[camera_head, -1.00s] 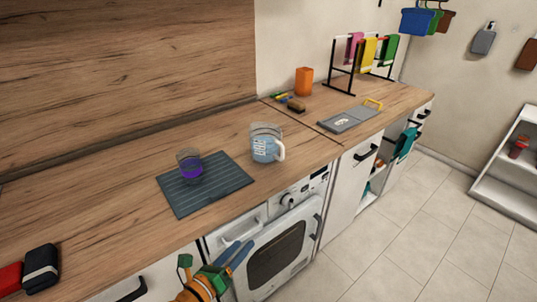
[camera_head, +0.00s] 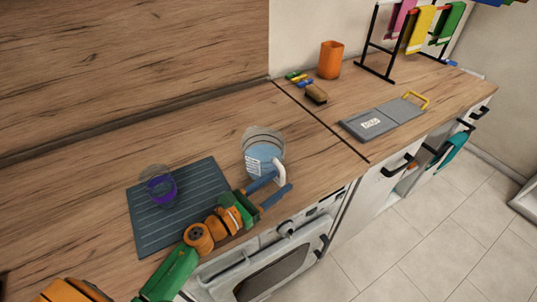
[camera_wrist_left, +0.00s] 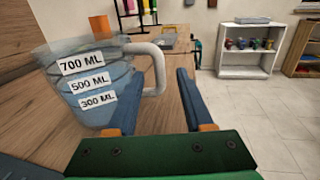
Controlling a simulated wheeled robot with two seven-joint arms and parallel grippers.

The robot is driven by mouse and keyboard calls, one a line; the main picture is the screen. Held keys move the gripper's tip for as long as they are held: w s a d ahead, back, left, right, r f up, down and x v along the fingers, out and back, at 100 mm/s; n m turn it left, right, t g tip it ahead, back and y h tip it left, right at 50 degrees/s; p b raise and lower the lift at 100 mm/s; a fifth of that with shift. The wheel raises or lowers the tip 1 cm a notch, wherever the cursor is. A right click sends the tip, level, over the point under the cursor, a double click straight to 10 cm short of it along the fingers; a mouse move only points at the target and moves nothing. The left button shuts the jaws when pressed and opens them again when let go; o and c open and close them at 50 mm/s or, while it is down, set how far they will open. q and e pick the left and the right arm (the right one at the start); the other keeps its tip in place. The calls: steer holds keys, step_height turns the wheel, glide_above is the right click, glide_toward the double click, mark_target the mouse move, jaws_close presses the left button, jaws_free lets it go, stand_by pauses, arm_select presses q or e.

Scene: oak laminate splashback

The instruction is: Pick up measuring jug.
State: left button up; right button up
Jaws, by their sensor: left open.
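The measuring jug (camera_head: 262,150) is clear with a blue tint and a white handle. It stands upright on the wooden counter, right of the dark mat. In the left wrist view the jug (camera_wrist_left: 88,90) is at left, with its 700, 500 and 300 ML labels readable and its handle pointing right toward my fingers. My left gripper (camera_head: 272,190) is open at the jug's handle side. In the left wrist view its two blue fingers (camera_wrist_left: 160,105) stand apart, with the handle's lower end near the left finger. I cannot tell whether they touch. My right gripper is not in view.
A dark ribbed mat (camera_head: 150,235) holds a glass with a purple band (camera_head: 160,187). A grey board (camera_head: 385,118), a brush (camera_head: 316,94), an orange cup (camera_head: 331,60) and a towel rack (camera_head: 375,70) stand further right. An oven (camera_head: 270,275) is below the counter edge.

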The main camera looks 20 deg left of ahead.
arm_select(q)
steer(key=p+x, duration=0.1)
steer(key=x, duration=0.4)
steer(key=shift+w+d, duration=0.2)
steer(key=shift+w, duration=0.15)
steer(key=shift+s+a, duration=0.1)
jaws_close()
steer(key=shift+r, duration=0.15)
stand_by(0.7)
